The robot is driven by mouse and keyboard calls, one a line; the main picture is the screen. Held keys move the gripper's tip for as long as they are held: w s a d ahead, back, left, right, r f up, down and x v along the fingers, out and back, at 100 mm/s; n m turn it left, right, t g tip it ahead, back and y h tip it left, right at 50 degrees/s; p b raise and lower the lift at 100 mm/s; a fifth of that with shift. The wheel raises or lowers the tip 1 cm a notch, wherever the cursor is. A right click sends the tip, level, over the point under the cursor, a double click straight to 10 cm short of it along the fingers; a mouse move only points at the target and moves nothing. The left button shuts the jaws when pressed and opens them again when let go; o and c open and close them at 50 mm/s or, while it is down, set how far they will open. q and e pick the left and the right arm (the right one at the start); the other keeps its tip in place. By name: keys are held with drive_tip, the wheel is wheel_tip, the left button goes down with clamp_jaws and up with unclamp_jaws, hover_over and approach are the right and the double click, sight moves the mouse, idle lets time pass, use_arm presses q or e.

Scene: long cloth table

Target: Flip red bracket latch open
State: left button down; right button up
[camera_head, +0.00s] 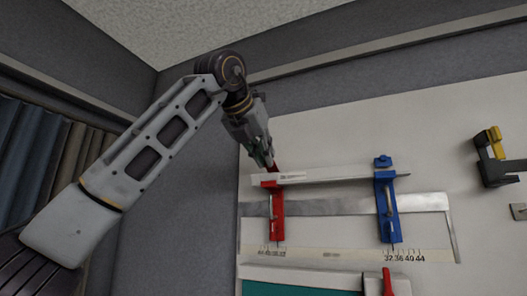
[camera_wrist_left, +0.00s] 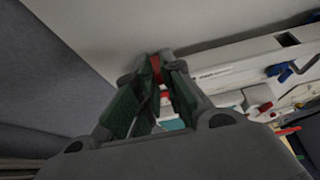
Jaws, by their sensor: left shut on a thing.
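The red bracket (camera_head: 277,217) stands upright near the left end of the white board, with a red part at its top. My left gripper (camera_head: 268,163) is at the top of the red bracket. In the left wrist view its green-padded fingers (camera_wrist_left: 158,75) are shut on a red piece, the latch (camera_wrist_left: 156,68). The fingers hide part of the latch. A blue bracket (camera_head: 388,207) stands to the right. My right gripper is in neither view.
A white bar (camera_head: 335,176) runs across both brackets, with a metal strip (camera_head: 335,206) below it. A black and yellow clamp (camera_head: 496,158) is at the far right. A red-handled tool (camera_head: 388,281) is at the bottom. Grey walls stand behind and left.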

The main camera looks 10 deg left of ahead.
use_arm(q)
drive_tip(key=shift+w+r+g+y+p, duration=0.35)
drive_tip(key=shift+r+g+p, duration=0.1)
drive_tip(key=shift+r+g, duration=0.4)
idle(0.7)
drive_tip(key=c, duration=1.5)
unclamp_jaws()
drive_tip(key=shift+d+f, duration=0.1)
drive_tip(key=shift+v, duration=5.95)
drive_tip(key=shift+c, duration=0.2)
